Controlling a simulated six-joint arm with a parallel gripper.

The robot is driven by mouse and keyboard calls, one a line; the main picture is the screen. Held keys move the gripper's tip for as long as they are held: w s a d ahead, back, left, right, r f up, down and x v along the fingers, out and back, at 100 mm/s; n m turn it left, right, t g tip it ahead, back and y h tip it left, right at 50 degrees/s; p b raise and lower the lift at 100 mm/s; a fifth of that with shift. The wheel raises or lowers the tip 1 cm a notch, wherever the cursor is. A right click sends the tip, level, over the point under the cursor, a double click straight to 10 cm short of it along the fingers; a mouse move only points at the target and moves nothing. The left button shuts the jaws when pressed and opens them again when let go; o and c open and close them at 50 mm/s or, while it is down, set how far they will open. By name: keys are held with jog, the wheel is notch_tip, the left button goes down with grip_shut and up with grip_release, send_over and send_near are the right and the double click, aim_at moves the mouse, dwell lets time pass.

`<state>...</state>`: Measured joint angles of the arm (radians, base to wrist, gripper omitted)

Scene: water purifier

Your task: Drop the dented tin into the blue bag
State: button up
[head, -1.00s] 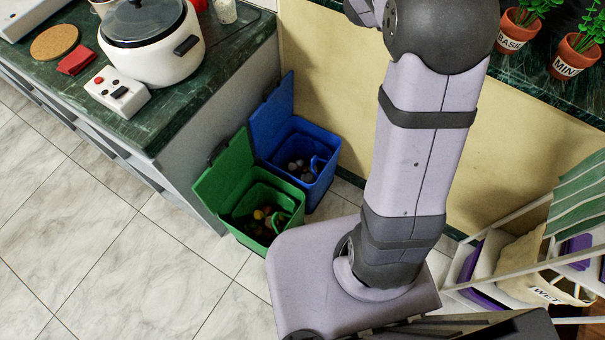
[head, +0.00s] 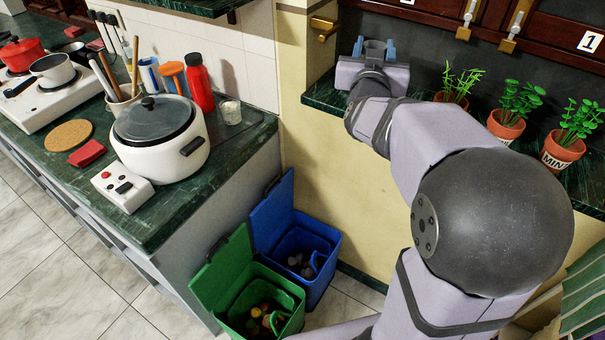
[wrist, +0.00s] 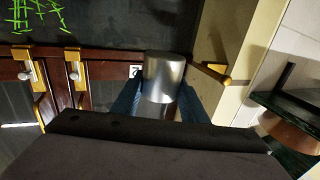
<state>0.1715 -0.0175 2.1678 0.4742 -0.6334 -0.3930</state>
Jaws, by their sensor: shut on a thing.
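My gripper (head: 374,46) is at the back, above the green stone ledge, and is shut on the tin. The tin (wrist: 164,78) is a plain silver cylinder between the two blue fingers (wrist: 160,100) in the wrist view. In the head view the tin is mostly hidden by the gripper, and no dent can be made out. An open blue container (head: 321,262) stands on the floor, lower and to the left of my gripper, its lid raised at the back. It holds several dark and grey round items. I cannot tell a separate bag inside it.
An open green bin (head: 243,291) stands in front of the blue one. A green counter (head: 180,205) with a white cooker (head: 160,140) is at the left. Potted herbs (head: 506,120) line the ledge right of my gripper. A brass hook (head: 323,28) sticks out from the wall.

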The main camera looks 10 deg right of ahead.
jog(key=s+a+f+n+t+y, duration=0.1)
jog(key=a+f+n+y, duration=0.3)
jog(key=f, duration=0.6)
jog(key=s+a+f+n+t+y, duration=0.1)
jog(key=a+f+y, duration=0.35)
jog(key=f, duration=0.45)
jog(key=s+f, duration=0.3)
jog(key=f, duration=0.5)
jog(key=s+f, duration=0.4)
jog(key=f, duration=0.4)
jog(key=w+d+f+b, duration=0.25)
jog(key=f+b, duration=0.95)
jog(key=b, duration=0.6)
jog(key=w+d+f+b, duration=0.1)
jog(key=w+f+b, duration=0.2)
jog(key=f+b, duration=1.15)
jog(key=w+a+f+n+g+y+b, duration=0.4)
jog(key=w+a+f+n+y+b, duration=0.2)
jog(key=y+b, duration=0.5)
jog(key=a+n+b, duration=0.2)
jog(key=b, duration=0.2)
jog(key=shift+a+f, duration=0.25)
jog(key=shift+a, duration=0.1)
jog(key=shift+f+b, duration=0.1)
jog(key=shift+b, duration=0.25)
